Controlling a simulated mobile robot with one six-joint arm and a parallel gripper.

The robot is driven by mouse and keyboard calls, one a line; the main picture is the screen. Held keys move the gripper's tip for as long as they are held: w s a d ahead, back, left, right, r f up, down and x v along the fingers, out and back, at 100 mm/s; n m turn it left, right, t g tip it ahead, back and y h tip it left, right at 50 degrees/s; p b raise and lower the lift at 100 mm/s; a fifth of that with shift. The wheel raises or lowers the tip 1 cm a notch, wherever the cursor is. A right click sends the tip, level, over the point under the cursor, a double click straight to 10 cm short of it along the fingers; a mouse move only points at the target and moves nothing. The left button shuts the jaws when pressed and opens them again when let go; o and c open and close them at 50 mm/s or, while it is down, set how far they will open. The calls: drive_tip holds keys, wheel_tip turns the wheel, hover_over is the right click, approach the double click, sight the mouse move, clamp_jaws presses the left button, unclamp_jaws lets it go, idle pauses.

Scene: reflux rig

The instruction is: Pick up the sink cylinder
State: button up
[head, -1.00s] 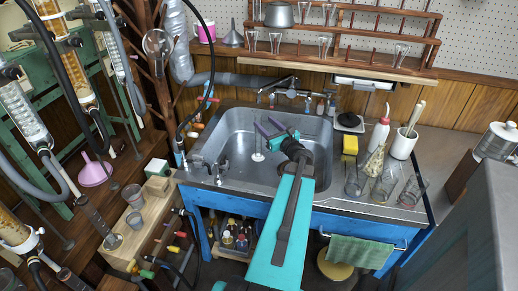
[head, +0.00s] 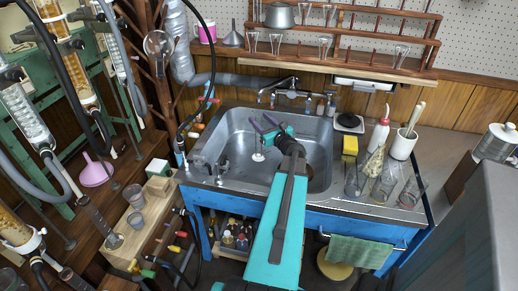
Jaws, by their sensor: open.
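A slim, clear cylinder with a pale round end (head: 258,157) is in the metal sink (head: 222,172), left of the basin's middle. Its upper part is thin and hard to make out. I cannot tell the height gap between fingers and cylinder. My teal arm covers the sink's front right part.
A faucet (head: 285,88) stands behind the basin. A yellow sponge (head: 350,145), glass beakers (head: 383,188), a wash bottle (head: 379,134) and a white cup (head: 402,144) are on the right counter. Glassware and hoses crowd the left side.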

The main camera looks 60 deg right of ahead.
drive_tip(key=shift+x, duration=0.85)
clamp_jaws()
